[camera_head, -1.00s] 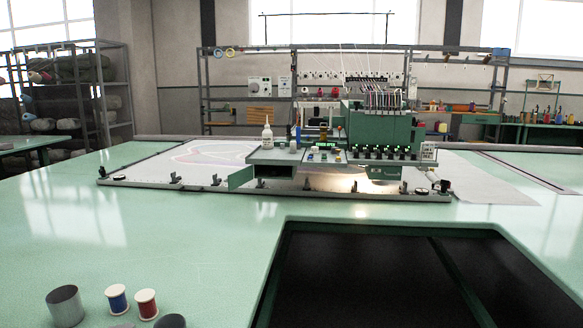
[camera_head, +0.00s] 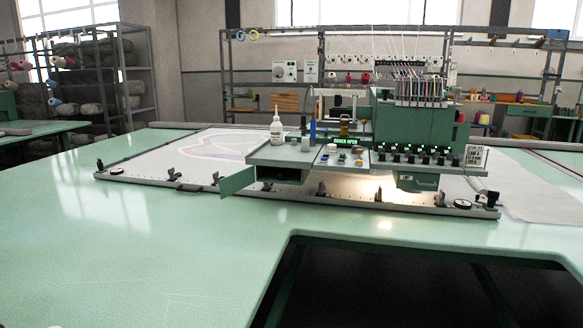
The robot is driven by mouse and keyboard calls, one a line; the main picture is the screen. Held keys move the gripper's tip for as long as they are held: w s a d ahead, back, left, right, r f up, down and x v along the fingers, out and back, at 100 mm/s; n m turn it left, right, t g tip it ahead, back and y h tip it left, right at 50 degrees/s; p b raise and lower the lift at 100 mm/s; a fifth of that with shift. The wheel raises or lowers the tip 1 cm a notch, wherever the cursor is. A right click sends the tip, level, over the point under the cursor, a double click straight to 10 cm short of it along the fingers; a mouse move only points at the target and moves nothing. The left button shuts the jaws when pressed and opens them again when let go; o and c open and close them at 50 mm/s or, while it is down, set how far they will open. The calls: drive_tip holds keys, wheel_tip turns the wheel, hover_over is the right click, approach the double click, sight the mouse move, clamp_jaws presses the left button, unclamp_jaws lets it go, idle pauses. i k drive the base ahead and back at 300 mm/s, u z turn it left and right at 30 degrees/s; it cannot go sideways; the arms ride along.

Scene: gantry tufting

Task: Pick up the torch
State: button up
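I cannot make out for certain which thing is the torch. Small items stand on the grey-green shelf (camera_head: 262,157) at the front of the tufting machine (camera_head: 412,131). Among them are a white nozzle bottle (camera_head: 276,129), a slim upright blue item (camera_head: 312,131) and a brass-yellow item (camera_head: 344,127). Small caps or pots lie near them, too small to tell apart. My gripper is not in view.
The green table (camera_head: 120,250) is clear at the front left. A dark recessed opening (camera_head: 400,285) cuts into it at the front right. A clamped frame (camera_head: 150,180) with pale fabric lies under the machine. Yarn racks (camera_head: 90,85) stand behind left.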

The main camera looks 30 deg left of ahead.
sight(283, 172)
drive_tip(key=u, duration=0.25)
drive_tip(key=i, duration=0.85)
drive_tip(key=u, duration=0.35)
